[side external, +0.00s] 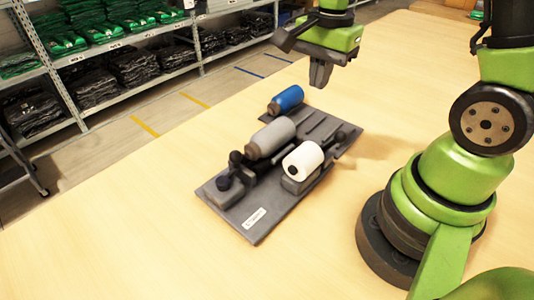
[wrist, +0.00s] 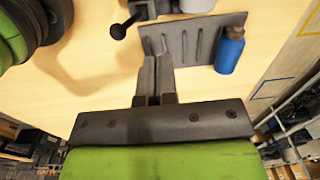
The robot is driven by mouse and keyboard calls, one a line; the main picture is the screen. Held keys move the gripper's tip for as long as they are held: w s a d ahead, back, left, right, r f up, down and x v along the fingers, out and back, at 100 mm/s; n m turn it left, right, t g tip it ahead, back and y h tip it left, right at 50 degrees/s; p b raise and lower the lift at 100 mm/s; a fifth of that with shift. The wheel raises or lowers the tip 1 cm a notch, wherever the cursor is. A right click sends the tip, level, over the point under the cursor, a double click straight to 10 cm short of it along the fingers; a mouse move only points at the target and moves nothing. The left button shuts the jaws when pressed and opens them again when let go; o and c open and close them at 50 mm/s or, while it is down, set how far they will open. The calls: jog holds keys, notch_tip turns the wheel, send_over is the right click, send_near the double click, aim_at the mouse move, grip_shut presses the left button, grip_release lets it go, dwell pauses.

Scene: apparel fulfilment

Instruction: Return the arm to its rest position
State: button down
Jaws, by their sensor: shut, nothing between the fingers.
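My gripper (side external: 320,74) hangs above the table, beyond the far end of a dark grey board (side external: 257,228) in the side view. Its fingers are shut and hold nothing. In the wrist view my gripper (wrist: 155,60) shows its two fingers together, pointing toward the board (wrist: 180,40). My arm stands at the right of the side view, with its base on the table.
The blue spool (wrist: 230,50) also shows in the wrist view. Shelves (side external: 140,88) of folded clothes stand beyond the table (side external: 130,220), whose front left is clear.

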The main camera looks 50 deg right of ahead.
jog(key=s+a+r+n+t+y, duration=0.2)
jog(key=s+a+r+n+t, duration=0.4)
jog(key=s+a+r+n, duration=0.2)
notch_tip(320, 180, up, 4)
jog(key=s+n, duration=0.2)
jog(key=n, duration=0.3)
jog(key=shift+s+a+t, duration=0.15)
jog(key=shift+a+t, duration=0.05)
jog(key=shift+t, duration=0.2)
